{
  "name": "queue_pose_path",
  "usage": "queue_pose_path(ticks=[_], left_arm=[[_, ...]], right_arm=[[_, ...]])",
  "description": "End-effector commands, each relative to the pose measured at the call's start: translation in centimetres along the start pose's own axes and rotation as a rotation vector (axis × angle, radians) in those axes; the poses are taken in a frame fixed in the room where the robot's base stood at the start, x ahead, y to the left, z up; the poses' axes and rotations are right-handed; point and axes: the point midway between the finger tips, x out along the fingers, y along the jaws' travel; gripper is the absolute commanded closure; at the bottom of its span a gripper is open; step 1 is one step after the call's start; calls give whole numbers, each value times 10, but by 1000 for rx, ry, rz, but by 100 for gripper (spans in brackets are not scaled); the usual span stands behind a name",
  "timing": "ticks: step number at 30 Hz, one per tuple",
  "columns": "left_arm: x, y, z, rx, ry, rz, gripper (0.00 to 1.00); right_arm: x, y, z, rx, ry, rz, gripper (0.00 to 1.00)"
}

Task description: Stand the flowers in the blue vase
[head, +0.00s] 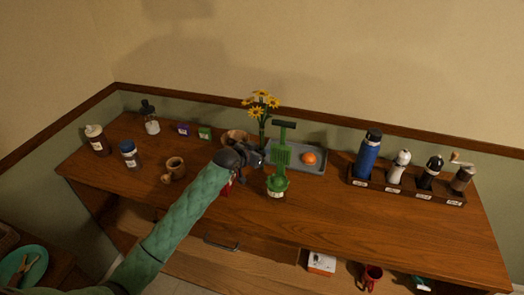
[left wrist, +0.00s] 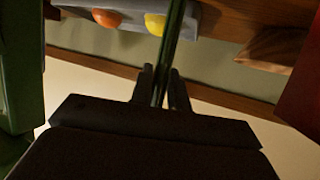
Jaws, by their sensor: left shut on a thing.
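The yellow flowers (head: 260,102) stand upright on green stems above the counter. My left gripper (head: 258,157), at the end of the green-sleeved arm, is shut on the flowers' stems. In the left wrist view, the dark fingers (left wrist: 161,88) close around a green stem (left wrist: 172,42). The lower stem ends are hidden in the head view. I cannot make out a blue vase; a blue bottle (head: 367,158) with a dark cap stands in the rack at right. My right gripper is not in view.
A green slotted tool (head: 283,154) stands in a green holder (head: 277,187) just right of the gripper. A grey tray (head: 312,147) behind holds an orange fruit (head: 309,158). The front-right counter is clear.

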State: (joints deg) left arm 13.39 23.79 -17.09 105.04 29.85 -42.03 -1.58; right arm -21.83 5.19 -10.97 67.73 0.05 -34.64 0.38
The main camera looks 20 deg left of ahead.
Motion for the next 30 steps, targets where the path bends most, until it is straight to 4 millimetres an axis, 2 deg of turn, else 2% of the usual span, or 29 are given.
queue_pose_path(ticks=[2, 3, 5, 6, 17, 19, 22, 30], left_arm=[[1, 0, 2, 0, -1, 0, 100], [1, 0, 2, 0, -1, 0, 75], [1, 0, 2, 0, -1, 0, 63], [1, 0, 2, 0, -1, 0, 61], [-2, 0, 0, 0, 0, 0, 61], [-9, 0, 1, 1, 1, 0, 61], [-24, -1, 3, 2, 0, -1, 61], [-77, 0, 2, 3, -1, -1, 61]], right_arm=[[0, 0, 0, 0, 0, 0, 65], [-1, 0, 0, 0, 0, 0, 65], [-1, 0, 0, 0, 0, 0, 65], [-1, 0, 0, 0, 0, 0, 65], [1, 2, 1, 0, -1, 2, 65], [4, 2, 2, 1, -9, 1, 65], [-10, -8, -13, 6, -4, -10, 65], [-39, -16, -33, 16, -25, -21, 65]])
